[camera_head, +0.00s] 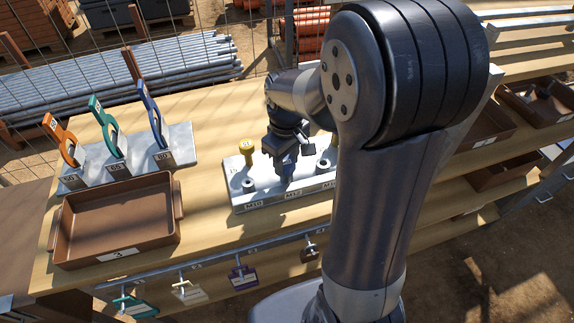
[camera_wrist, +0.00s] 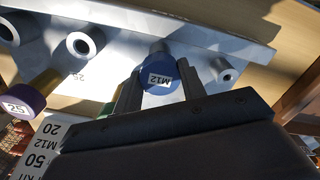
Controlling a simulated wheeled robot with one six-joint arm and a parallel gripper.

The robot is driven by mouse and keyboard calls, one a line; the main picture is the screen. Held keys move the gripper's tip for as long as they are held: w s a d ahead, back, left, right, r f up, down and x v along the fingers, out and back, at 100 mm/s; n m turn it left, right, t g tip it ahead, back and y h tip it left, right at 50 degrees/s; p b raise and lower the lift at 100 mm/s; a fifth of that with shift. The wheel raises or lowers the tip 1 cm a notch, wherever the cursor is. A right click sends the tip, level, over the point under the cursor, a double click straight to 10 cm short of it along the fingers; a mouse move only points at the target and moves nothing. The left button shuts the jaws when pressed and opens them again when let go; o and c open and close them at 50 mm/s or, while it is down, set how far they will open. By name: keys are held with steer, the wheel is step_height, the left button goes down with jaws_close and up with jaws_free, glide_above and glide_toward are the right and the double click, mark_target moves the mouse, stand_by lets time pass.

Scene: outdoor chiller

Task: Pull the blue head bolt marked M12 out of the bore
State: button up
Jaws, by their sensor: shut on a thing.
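The blue head bolt marked M12 (camera_wrist: 158,79) is between the two fingers of my gripper (camera_wrist: 160,88) in the wrist view. The fingers are shut on the sides of its head. A grey cylinder shows just beyond the head; I cannot tell how much of the shank is in the bore. In the head view my gripper (camera_head: 285,170) points down over the middle of the grey bore block (camera_head: 264,201), near the M12 label. Only a bit of the blue head (camera_head: 289,166) shows there, and my arm hides the block's right end.
A brown tray (camera_head: 120,253) and a rack (camera_head: 178,138) with orange, teal and blue handled tools are to the left.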

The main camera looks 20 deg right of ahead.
mark_target(286, 162)
jaws_close()
steer(key=shift+r+p, duration=0.6)
steer(key=shift+r, duration=0.05)
steer(key=shift+r+p, duration=2.35)
steer(key=shift+r, duration=0.5)
steer(key=o, duration=0.7)
jaws_free()
jaws_close()
